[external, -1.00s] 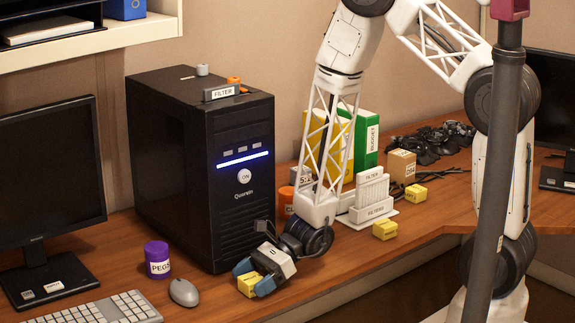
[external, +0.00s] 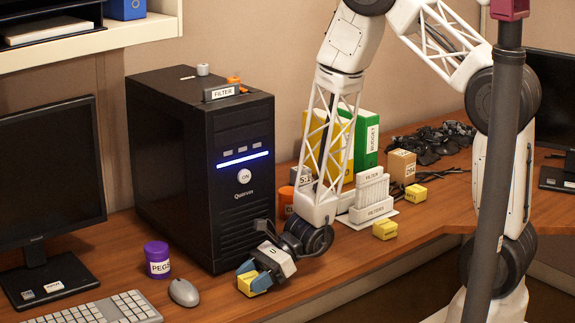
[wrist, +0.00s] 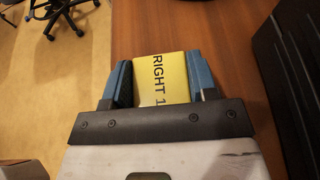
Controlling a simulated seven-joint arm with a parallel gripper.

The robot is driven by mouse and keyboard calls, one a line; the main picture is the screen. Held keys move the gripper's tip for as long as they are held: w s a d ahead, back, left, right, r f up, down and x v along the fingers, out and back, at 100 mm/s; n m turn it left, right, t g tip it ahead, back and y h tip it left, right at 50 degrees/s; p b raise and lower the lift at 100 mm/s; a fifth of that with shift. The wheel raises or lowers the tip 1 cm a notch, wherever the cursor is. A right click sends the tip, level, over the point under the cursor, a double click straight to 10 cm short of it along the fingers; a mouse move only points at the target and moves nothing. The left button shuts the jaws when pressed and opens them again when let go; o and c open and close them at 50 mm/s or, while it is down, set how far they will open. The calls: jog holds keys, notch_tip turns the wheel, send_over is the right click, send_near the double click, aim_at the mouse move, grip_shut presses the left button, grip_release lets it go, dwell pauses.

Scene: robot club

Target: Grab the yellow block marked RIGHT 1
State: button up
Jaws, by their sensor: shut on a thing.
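The yellow block marked RIGHT 1 (wrist: 162,78) sits between the two blue fingers of my gripper (wrist: 160,84) in the wrist view. Its label reads along its length, and its near end is hidden by the gripper's dark bar. My gripper is shut on it. In the external view the yellow block (external: 247,285) shows at the front of the desk, partly covered by my gripper (external: 255,279). It is low, at or just above the wooden top; I cannot tell if it touches.
A black computer tower (external: 235,205) stands close behind my gripper. A grey mouse (external: 184,292) and a purple pegs tub (external: 157,260) are to the left. Two other yellow blocks (external: 385,229) (external: 416,193) lie to the right. The desk's front edge is near.

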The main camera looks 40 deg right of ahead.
aim_at(250, 283)
jog(key=shift+r, duration=1.7)
jog(key=s+d+r, duration=0.1)
jog(key=s+d, duration=0.7)
jog(key=s, duration=0.5)
jog(key=shift+s+d+r, duration=0.15)
jog(key=shift+s+d, duration=0.15)
